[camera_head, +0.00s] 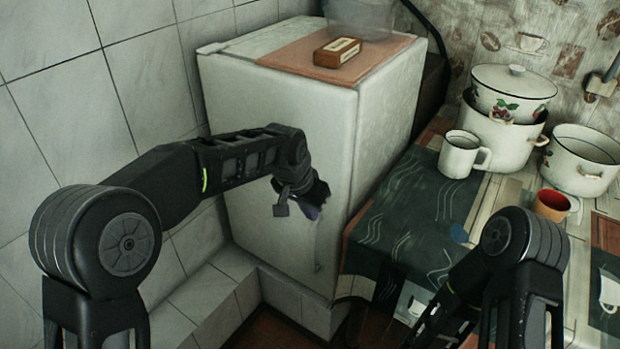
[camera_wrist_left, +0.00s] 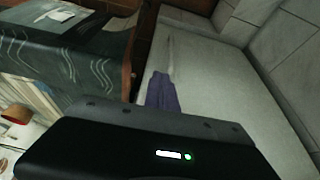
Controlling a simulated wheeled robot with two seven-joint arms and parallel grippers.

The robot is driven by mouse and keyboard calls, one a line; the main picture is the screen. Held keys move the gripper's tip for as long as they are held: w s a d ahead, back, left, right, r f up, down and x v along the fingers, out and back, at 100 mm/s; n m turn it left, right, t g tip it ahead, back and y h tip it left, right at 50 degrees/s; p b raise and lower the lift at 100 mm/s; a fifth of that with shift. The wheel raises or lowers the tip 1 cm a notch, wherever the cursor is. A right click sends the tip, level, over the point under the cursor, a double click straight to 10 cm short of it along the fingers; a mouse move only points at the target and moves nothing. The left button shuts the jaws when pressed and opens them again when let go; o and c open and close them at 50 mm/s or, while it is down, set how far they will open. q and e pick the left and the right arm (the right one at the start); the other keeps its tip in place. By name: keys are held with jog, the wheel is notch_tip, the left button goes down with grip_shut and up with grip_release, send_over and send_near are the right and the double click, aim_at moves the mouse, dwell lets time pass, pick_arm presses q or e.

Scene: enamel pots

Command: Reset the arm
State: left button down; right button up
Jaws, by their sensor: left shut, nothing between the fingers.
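My left gripper (camera_head: 312,212) is in front of the white fridge's (camera_head: 270,150) front face. Its fingers look dark with a purple tint, and they are shut with nothing between them. In the left wrist view the purple fingertip area (camera_wrist_left: 163,92) shows against the pale fridge front, close to a thin upright handle (camera_wrist_left: 171,55). I cannot tell whether the gripper touches the fridge. My left arm reaches in from the left, bent at the elbow. Part of my right arm shows at the lower right, but its gripper does not show.
A table with a dark patterned cloth (camera_head: 400,225) stands right of the fridge. On it are a white mug (camera_head: 460,155), enamel pots (camera_head: 580,160) and a red-brown cup (camera_head: 552,205). A small brown box (camera_head: 337,52) lies on the fridge top. A tiled wall is at left.

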pick_arm(q)
jog(key=s+d+f+n+t+h, duration=0.15)
jog(key=d+f, duration=0.25)
jog(key=f, duration=0.4)
jog(key=s+a+f+n+p, duration=0.2)
jog(key=s+a+f+p, duration=0.1)
jog(key=s+f, duration=0.55)
jog(key=s+a+f+n+g+p, duration=0.1)
jog(key=s+a+f, duration=0.2)
jog(key=s, duration=0.4)
jog(key=s+a+f+n+g+p, duration=0.1)
jog(key=s+a+f+n+g, duration=0.1)
jog(key=s, duration=0.6)
jog(key=s+a+f+n+g+p, duration=0.1)
jog(key=s+a+f, duration=0.3)
jog(key=s, duration=0.4)
jog(key=shift+f+n+p, duration=0.25)
jog(key=shift+n+p, duration=0.05)
jog(key=shift+n, duration=0.15)
jog(key=shift+h, duration=0.25)
